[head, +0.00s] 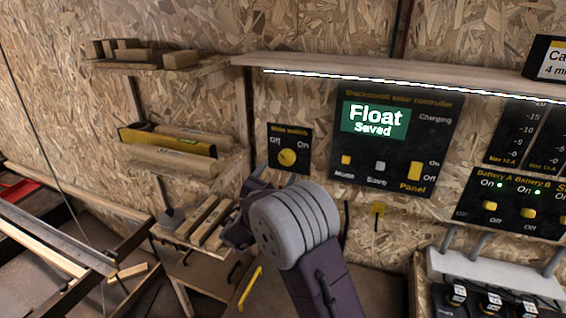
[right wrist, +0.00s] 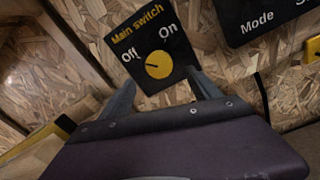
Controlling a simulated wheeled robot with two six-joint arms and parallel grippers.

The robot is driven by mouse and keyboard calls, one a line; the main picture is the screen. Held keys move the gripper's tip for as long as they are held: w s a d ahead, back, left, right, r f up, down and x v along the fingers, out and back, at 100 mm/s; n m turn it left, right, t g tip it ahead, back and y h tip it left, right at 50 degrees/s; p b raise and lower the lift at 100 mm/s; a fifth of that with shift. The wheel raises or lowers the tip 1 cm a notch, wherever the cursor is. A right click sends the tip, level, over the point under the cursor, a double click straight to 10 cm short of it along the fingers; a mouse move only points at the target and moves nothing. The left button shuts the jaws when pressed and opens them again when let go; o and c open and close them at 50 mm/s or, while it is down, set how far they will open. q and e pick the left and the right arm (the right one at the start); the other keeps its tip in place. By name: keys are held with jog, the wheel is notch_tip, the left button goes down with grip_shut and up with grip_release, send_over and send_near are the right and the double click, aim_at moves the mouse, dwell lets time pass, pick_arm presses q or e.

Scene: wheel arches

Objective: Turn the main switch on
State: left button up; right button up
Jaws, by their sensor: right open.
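The main switch panel (head: 302,135) is a small black plate on the chipboard wall, lettered Off at left and On at right. Its round yellow knob (head: 287,157) has a dark mark that seems to point towards Off. In the right wrist view the knob (right wrist: 158,66) shows beyond the fingertips, between them. My right gripper (head: 259,185) is in front of the wall, just below and left of the panel in the head view. Its two fingers (right wrist: 160,84) are spread and empty, apart from the knob as far as I can tell. My left gripper is out of view.
The solar controller (head: 396,140), reading Float Saved, is right of the switch. A battery switch panel (head: 515,205) stands further right. A lit shelf (head: 400,73) runs above. Small shelves with wooden blocks (head: 182,59) and a yellow level (head: 167,143) are at left.

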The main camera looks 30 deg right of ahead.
aim_at(285, 160)
jog(key=p+x, duration=0.1)
jog(key=x, duration=0.6)
jog(key=shift+w+d, duration=0.2)
jog(key=shift+d, duration=0.05)
jog(key=shift+w, duration=0.2)
jog(key=c, duration=1.4)
jog(key=shift+o, duration=0.2)
jog(key=m+b, duration=0.2)
jog(key=b, duration=0.4)
jog(key=f+m+b, duration=0.1)
jog(key=m+b, duration=0.2)
jog(key=b, duration=0.3)
jog(key=shift+f, duration=0.15)
jog(key=m+b, duration=0.3)
jog(key=b, duration=0.1)
jog(key=m+b, duration=0.2)
jog(key=b, duration=0.2)
jog(key=m+b, duration=0.3)
jog(key=shift+r+m+b, duration=0.3)
jog(key=shift+b, duration=0.1)
jog(key=shift+r+m+h+b, duration=0.1)
jog(key=shift+m+h+b, duration=0.2)
jog(key=shift+m+b, duration=0.8)
jog(key=shift+r+m+b, duration=0.15)
jog(key=shift+m+b, duration=0.5)
jog(key=shift+m, duration=0.55)
jog(key=shift+r+m, duration=0.1)
jog(key=shift+m, duration=0.2)
